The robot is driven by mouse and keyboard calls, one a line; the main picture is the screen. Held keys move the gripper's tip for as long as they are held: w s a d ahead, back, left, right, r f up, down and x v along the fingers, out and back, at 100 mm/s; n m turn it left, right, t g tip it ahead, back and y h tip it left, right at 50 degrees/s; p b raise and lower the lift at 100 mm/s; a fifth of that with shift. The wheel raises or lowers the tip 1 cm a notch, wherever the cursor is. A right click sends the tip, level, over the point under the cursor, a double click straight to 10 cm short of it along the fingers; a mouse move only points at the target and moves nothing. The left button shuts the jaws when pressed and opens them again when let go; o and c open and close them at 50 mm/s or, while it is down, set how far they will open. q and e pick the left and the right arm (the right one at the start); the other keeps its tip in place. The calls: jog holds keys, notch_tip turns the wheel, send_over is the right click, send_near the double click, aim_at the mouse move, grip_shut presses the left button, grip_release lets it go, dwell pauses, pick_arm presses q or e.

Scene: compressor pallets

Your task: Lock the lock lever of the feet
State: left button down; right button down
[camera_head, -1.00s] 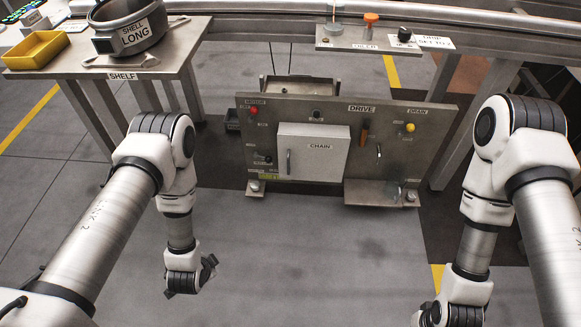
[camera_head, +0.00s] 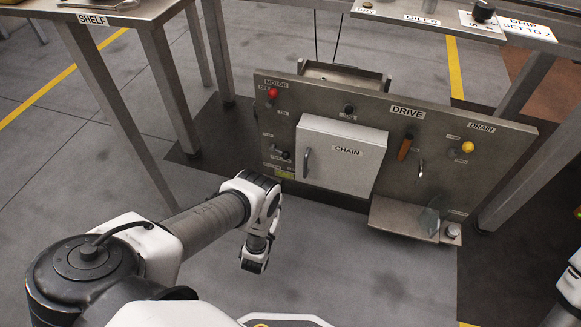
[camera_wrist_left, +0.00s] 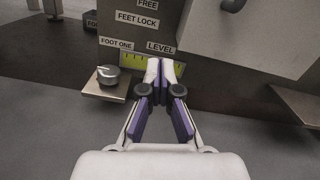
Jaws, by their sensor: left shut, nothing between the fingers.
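The upright grey drive panel (camera_head: 390,165) stands ahead of me. A small lever with a dark knob (camera_head: 286,155) is at its lower left; I cannot read its labels in the head view. In the left wrist view, a FEET LOCK label (camera_wrist_left: 137,20) sits below a FREE label, and the lever itself is out of that frame. A foot with a round metal knob (camera_wrist_left: 108,76) marked FOOT ONE is on a bracket at left. My left gripper (camera_head: 254,264) is below the panel's lower left; its fingertips (camera_wrist_left: 166,68) are together and empty. My right gripper is out of view.
A white CHAIN cover (camera_head: 342,158) with a handle projects from the panel, right of the lever. The LEVEL gauge (camera_wrist_left: 150,60) is below the labels. The floor before the panel is clear.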

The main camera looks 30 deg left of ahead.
pick_arm(q)
jog(key=w+a+r+b, duration=0.3)
jog(key=w+r+b, duration=0.1)
jog(key=w, duration=0.6)
jog(key=shift+a+r+b, duration=0.2)
jog(key=shift+b, duration=0.1)
jog(key=shift+w, duration=0.1)
